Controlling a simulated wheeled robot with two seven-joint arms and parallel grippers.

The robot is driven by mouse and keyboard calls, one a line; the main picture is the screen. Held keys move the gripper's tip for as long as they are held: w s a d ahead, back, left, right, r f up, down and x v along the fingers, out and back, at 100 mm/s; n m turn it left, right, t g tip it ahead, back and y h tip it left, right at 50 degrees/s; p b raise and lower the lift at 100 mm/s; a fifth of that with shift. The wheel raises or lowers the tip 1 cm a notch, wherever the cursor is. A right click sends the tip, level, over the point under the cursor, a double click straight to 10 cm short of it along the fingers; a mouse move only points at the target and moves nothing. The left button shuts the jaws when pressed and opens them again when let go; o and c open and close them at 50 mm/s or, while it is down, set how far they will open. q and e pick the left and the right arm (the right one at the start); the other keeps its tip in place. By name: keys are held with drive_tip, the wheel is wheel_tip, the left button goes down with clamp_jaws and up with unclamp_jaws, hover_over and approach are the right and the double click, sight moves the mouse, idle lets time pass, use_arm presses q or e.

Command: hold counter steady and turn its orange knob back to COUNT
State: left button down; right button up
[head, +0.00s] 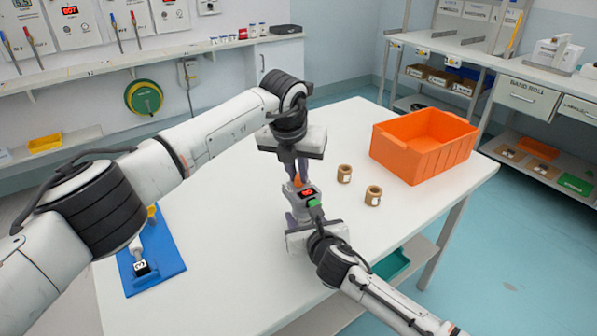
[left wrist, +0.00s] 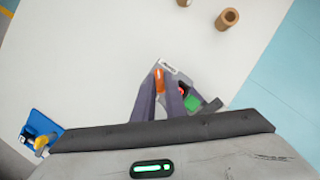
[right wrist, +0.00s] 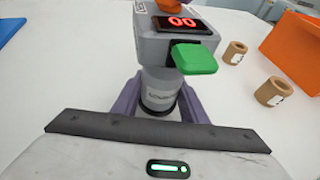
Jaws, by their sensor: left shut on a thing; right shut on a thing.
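The counter (head: 306,195) is a small grey device with a red display, a green button and an orange knob, on the white table's middle. In the right wrist view the counter (right wrist: 150,45) shows red digits like "00", and its green button (right wrist: 195,59) faces me. My right gripper (right wrist: 158,108) is shut around the counter's grey round lower part. My left gripper (head: 299,180) points down from above, its purple fingers shut on the orange knob (left wrist: 158,79). The fingers hide part of the knob, and I cannot read its marks.
Two brown cardboard rolls (head: 344,173) (head: 373,195) stand right of the counter. An orange bin (head: 420,150) stands at the table's back right. A blue board (head: 165,262) with small items lies at the left. The table right of the rolls is clear.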

use_arm(q)
drive_tip(key=c, duration=1.8)
unclamp_jaws()
drive_tip(key=shift+r, duration=0.15)
drive_tip(key=v, duration=1.2)
drive_tip(key=shift+s, duration=0.1)
use_arm(e)
drive_tip(key=o, duration=1.3)
drive_tip(key=shift+c, duration=0.2)
drive_tip(key=shift+s, duration=0.15)
